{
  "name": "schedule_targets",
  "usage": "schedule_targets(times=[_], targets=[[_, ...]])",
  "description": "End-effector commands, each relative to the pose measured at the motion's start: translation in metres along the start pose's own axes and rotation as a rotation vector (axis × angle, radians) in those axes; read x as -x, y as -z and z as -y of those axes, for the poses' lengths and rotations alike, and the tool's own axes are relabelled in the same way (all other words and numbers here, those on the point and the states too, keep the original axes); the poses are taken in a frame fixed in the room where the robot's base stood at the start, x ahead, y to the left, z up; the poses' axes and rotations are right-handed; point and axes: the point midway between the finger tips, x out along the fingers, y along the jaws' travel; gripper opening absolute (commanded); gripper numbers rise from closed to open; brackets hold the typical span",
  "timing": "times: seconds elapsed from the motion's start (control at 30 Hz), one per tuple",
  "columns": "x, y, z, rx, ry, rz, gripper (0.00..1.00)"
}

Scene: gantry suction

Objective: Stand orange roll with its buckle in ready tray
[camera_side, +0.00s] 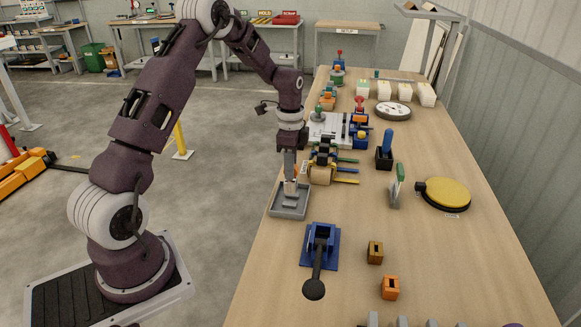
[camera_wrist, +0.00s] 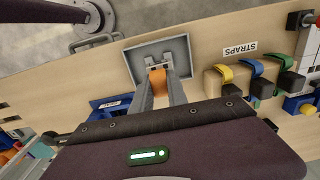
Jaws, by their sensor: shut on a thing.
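The orange roll (camera_wrist: 158,77) is between the two fingers of my gripper (camera_wrist: 159,88), which is shut on it. A grey tray (camera_side: 275,212) lies at the left edge of the table, and my gripper (camera_side: 290,187) is over it in the side view. The tray also shows in the wrist view (camera_wrist: 132,57), just beyond the fingertips. Small grey parts (camera_wrist: 153,61) show beside the roll, over the tray floor; I cannot tell whether they are the buckle or part of the tray. I cannot tell whether the roll touches the tray.
A strap rack (camera_side: 320,173) with yellow, green and blue straps stands close behind the tray. A blue base with a black lever (camera_side: 317,268) stands in front. Brown (camera_side: 375,252) and orange (camera_side: 390,287) blocks lie to its right. A yellow disc (camera_side: 446,194) is farther right.

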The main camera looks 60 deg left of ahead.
Motion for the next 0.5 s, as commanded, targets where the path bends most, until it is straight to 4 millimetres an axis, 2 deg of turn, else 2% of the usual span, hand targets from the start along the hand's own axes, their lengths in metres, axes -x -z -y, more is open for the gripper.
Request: schedule_targets(times=[0.5], targets=[[-0.0059, -0.0001, -0.0003, 0.001, -0.001, 0.000, 0.00]])
